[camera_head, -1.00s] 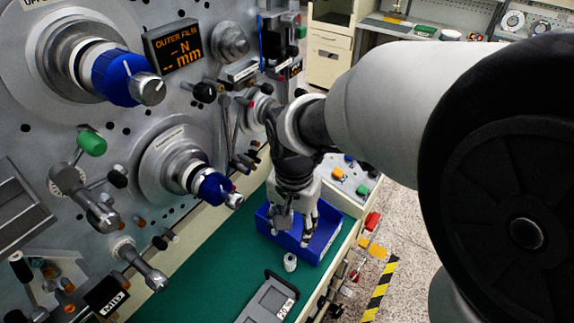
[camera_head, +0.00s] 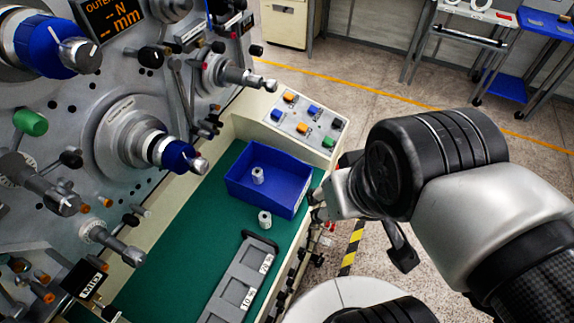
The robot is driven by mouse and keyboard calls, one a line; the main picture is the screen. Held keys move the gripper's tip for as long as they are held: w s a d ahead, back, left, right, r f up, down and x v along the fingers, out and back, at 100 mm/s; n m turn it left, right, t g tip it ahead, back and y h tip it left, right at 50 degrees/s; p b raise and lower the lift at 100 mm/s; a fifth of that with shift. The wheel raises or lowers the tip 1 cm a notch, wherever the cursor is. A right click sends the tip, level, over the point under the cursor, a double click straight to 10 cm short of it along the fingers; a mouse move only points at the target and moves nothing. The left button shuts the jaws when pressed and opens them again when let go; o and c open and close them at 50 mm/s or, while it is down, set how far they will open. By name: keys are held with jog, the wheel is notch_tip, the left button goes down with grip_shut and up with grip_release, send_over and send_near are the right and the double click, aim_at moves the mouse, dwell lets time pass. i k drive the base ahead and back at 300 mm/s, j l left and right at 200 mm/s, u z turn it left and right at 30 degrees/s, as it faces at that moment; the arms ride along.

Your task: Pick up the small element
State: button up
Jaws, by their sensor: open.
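One small pale cylindrical element (camera_head: 258,176) stands upright inside the blue bin (camera_head: 290,205), toward its left side. A similar small element (camera_head: 265,220) stands on the green work surface (camera_head: 180,255), just outside the bin's front edge. My gripper (camera_head: 319,204) is to the right of the bin, beyond the bench's edge in the picture. It is seen side-on and partly hidden by my wrist. Its jaws are open, and both elements are apart from it.
A grey tray with a handle (camera_head: 240,280) lies in front of the elements. A machine panel with spindles (camera_head: 125,140) and knobs rises at the left. A button box (camera_head: 305,125) stands behind the bin. Open floor (camera_head: 450,80) lies to the right.

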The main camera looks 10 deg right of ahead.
aim_at(264, 218)
jog(key=l+u, duration=0.2)
jog(key=u, duration=0.2)
jog(key=i+l+u, duration=0.1)
jog(key=u, duration=0.25)
jog(key=l+u, duration=0.4)
jog(key=k+j, duration=0.05)
jog(key=j, duration=0.05)
